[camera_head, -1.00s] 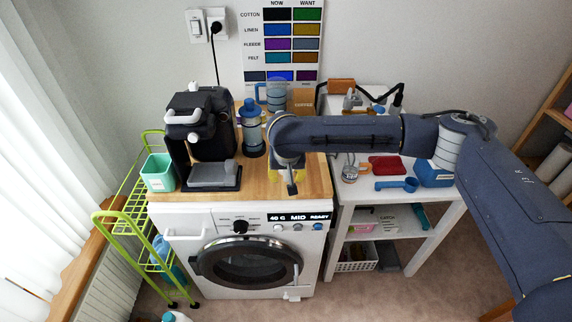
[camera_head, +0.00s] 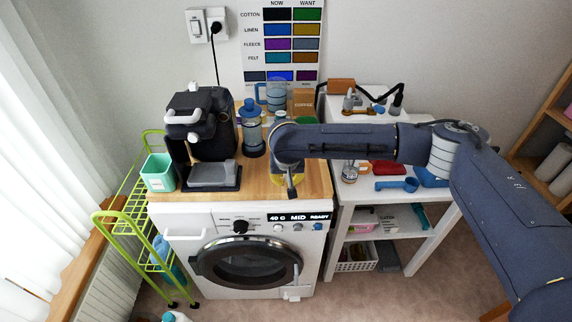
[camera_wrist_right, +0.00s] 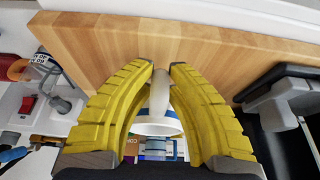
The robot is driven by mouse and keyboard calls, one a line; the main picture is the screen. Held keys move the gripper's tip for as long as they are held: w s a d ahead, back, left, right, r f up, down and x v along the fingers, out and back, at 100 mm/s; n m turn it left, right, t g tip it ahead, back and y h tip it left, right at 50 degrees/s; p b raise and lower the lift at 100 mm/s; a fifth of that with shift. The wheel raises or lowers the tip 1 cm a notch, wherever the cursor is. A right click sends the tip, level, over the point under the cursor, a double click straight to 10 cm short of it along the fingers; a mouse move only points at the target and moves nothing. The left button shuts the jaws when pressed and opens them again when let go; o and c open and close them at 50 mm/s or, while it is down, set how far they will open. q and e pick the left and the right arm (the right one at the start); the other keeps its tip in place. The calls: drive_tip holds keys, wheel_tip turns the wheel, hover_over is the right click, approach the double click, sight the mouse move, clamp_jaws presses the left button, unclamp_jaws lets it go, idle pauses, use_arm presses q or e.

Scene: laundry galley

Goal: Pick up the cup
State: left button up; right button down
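The cup (camera_wrist_right: 158,126) shows in the right wrist view as a white round body with a blue band, partly covered by my fingers. A pale, handle-like part of it lies between the yellow fingers of my right gripper (camera_wrist_right: 162,70). The fingers are apart, with a narrow gap at their tips, and I see no clear grip on the cup. In the head view my right gripper (camera_head: 290,180) hangs over the wooden top near its front edge, and my arm hides the cup. My left gripper is not in view.
A black coffee machine (camera_head: 205,130) and a blue bottle (camera_head: 251,130) stand on the wooden top (camera_head: 255,186) above the washing machine (camera_head: 215,220). A white side table (camera_head: 350,190) at the right holds a glass mug (camera_head: 349,171) and a blue scoop (camera_head: 397,185).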

drive_tip(key=shift+r, duration=0.15)
idle(0.8)
wheel_tip(320, 180, up, 20)
idle(0.6)
